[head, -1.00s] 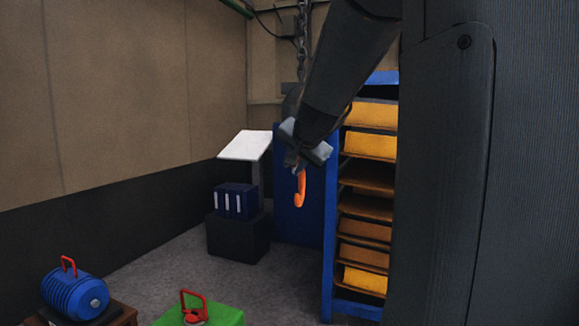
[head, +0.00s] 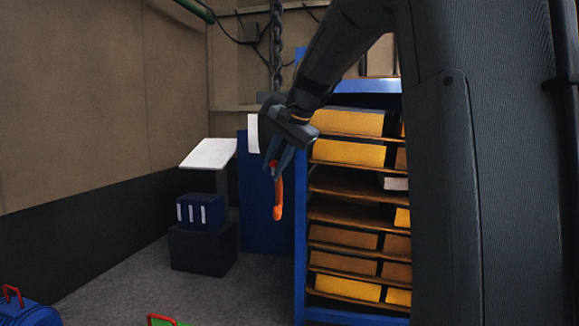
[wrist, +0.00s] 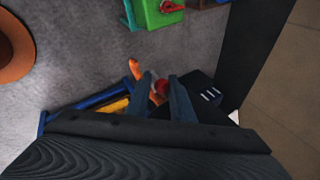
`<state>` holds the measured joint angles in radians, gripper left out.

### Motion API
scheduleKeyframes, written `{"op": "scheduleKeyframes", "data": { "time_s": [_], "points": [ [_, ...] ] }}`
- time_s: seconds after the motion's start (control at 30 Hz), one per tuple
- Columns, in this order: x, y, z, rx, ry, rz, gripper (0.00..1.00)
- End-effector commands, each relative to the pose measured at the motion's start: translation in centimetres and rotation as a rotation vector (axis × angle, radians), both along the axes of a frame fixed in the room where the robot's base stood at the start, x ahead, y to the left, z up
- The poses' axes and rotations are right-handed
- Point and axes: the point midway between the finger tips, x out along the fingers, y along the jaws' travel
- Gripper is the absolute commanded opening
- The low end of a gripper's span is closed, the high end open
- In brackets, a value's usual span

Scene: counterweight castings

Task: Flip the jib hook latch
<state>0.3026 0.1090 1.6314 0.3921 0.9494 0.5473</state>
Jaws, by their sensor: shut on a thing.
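A small red piece, seemingly the latch (head: 273,164), shows between the fingers. In the wrist view my gripper (wrist: 161,80) has the red piece (wrist: 159,91) between its two fingers, with the orange hook (wrist: 135,70) just left of them. Which way the latch is turned I cannot tell.
A dark box (head: 203,247) bearing blue binders (head: 199,212) and a white slanted panel (head: 208,153) stand left.

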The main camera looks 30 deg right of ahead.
Motion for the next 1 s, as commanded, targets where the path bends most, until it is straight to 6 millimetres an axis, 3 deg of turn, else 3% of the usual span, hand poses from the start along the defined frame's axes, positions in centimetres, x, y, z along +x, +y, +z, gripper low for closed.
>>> {"op": "scheduleKeyframes", "data": {
  "time_s": [0.5, 0.53, 0.6, 1.0],
  "points": [
    [0.17, 0.4, 0.34, 0.011, 0.009, 0.006, 0.0],
    [0.17, 0.39, 0.35, 0.01, 0.008, 0.006, 0.26],
    [0.17, 0.37, 0.34, 0.01, 0.008, 0.006, 0.35],
    [-0.25, 0.16, 0.96, 0.009, 0.007, 0.006, 0.35]
  ]
}}
